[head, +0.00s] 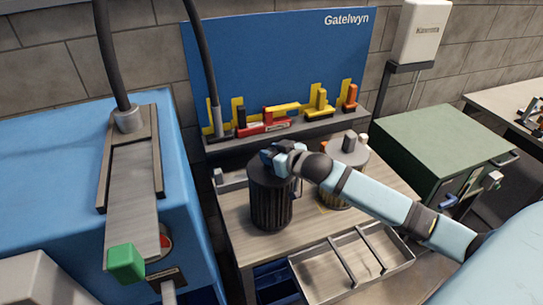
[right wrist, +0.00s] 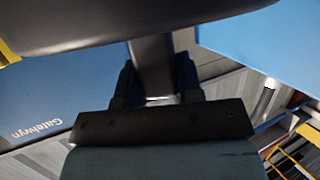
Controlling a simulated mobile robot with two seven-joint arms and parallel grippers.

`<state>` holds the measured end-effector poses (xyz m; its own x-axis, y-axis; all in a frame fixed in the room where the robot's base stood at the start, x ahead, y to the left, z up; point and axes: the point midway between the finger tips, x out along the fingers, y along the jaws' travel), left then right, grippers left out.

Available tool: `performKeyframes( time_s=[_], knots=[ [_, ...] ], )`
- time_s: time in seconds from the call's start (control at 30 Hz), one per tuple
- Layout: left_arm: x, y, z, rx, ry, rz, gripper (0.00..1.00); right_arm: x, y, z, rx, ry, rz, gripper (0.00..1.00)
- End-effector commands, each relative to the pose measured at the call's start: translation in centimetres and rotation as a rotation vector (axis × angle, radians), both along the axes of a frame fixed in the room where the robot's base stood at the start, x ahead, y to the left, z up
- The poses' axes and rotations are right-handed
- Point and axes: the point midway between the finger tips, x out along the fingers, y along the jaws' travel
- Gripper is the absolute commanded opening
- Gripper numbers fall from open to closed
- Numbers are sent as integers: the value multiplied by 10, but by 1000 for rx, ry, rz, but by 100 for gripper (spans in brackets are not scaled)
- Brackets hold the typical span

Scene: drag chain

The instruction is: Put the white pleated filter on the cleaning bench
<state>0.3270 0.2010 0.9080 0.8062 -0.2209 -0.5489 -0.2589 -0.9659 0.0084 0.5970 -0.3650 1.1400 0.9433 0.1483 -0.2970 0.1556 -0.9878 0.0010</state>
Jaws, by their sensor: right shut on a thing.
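A dark pleated cylindrical filter (head: 270,203) stands upright at the left of the wooden-topped bench (head: 235,232). My right gripper (head: 283,157) is at its top. In the right wrist view the gripper (right wrist: 155,85) is shut on a dark post (right wrist: 152,55) under a dark round cap (right wrist: 140,22). I cannot tell whether the dark filter rests on the bench or hangs just above it. A pale, whitish cylindrical filter (head: 347,158) with a grey knob stands behind my right forearm, which hides part of it. My left gripper is not in view.
A blue machine (head: 60,150) with a hose and a green block (head: 126,262) is at the left. A blue Gatelwyn panel (head: 280,60) with yellow and red holders stands behind. A metal tray (head: 320,275) is in front. A green-topped cabinet (head: 440,135) is at the right.

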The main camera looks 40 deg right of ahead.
Motion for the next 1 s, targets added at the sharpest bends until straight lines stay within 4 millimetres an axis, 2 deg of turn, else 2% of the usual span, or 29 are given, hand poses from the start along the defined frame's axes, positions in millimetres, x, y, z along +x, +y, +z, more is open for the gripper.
performKeyframes(
  time_s=[0.1,0.43,0.47,0.57,0.9,1.0],
  knots=[
    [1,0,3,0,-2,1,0,0,0,-12,1,-1,0,0],
    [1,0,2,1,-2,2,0,0,0,-15,2,-2,1,0],
    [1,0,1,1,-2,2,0,0,0,-16,1,-1,1,36],
    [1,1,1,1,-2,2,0,0,0,-16,0,-1,1,59],
    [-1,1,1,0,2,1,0,0,0,-12,0,-1,1,59],
    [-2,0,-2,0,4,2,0,-11,-1,-12,0,1,2,59]
  ],
)
